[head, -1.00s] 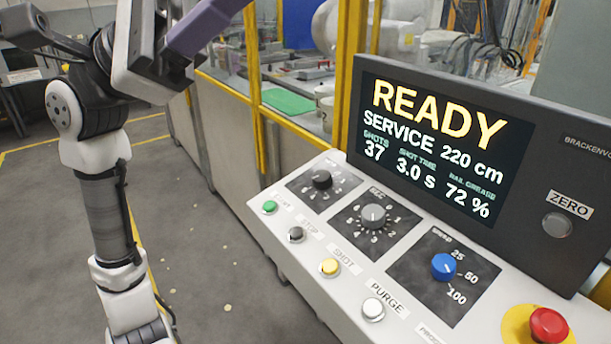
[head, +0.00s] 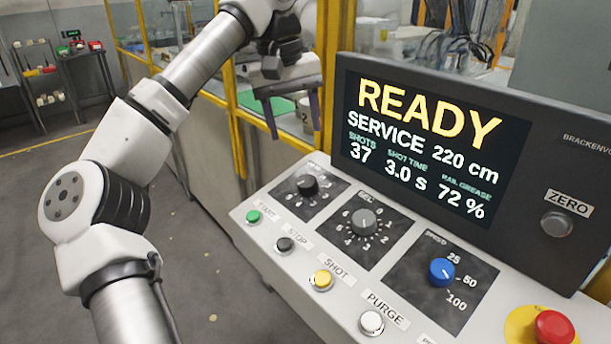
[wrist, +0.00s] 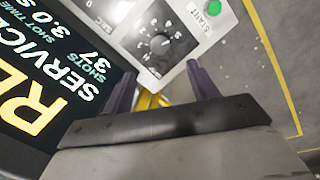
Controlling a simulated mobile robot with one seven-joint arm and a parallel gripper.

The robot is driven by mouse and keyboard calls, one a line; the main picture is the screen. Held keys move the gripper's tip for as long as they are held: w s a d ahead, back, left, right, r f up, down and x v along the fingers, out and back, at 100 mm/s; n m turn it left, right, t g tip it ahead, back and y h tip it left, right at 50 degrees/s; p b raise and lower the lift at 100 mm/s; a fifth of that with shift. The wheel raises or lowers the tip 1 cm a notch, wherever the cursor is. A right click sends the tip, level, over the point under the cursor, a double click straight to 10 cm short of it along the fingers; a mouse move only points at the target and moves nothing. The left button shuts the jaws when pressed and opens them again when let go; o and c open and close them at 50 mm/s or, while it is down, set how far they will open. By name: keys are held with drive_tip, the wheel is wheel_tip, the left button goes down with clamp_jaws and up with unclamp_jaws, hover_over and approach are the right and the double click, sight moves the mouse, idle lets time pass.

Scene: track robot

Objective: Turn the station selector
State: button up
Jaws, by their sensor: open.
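The control panel carries three rotary knobs in a row. I cannot tell from the labels which is the station selector.
A blue knob (head: 441,271) sits to the right. Start (head: 253,216), stop, shot and purge buttons line the front edge. A red mushroom button (head: 553,328) is at lower right. The display (head: 425,155) reads READY. A yellow post (head: 335,70) stands close to my gripper.

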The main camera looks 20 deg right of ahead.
sight(307, 180)
drive_tip(key=f, duration=0.4)
drive_tip(key=d+f, duration=0.1)
drive_tip(key=f, duration=0.2)
drive_tip(key=d+f+p, duration=0.1)
drive_tip(key=f, duration=0.3)
drive_tip(key=shift+s+f, duration=0.2)
drive_tip(key=shift+f, duration=0.15)
drive_tip(key=c, duration=1)
